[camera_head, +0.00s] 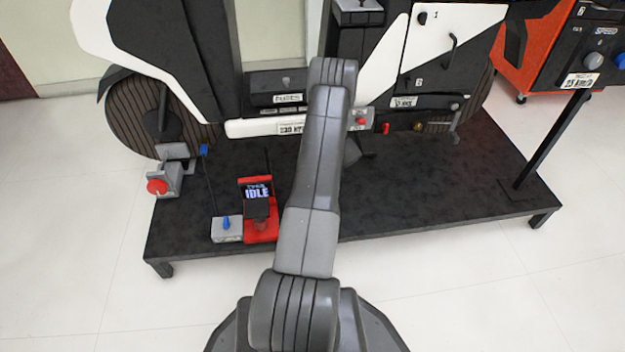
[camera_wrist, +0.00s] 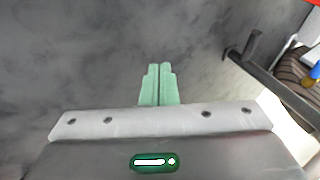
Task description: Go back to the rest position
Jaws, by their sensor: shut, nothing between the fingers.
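My gripper shows in the wrist view (camera_wrist: 159,72), with its two green fingers shut against each other and nothing between them. A dark grey mottled surface fills most of the view around the fingers. In the head view my arm reaches forward over the dark platform (camera_head: 400,200) toward the chassis rig (camera_head: 450,45). The gripper itself is hidden behind the arm there.
On the platform's left front stand a red device with an "IDLE" screen (camera_head: 257,191) and a grey box with a blue switch (camera_head: 227,229). A red knob (camera_head: 157,187) sticks out at the left. An orange cabinet (camera_head: 540,50) and a slanted black post (camera_head: 552,138) stand right. Pale floor is clear in front.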

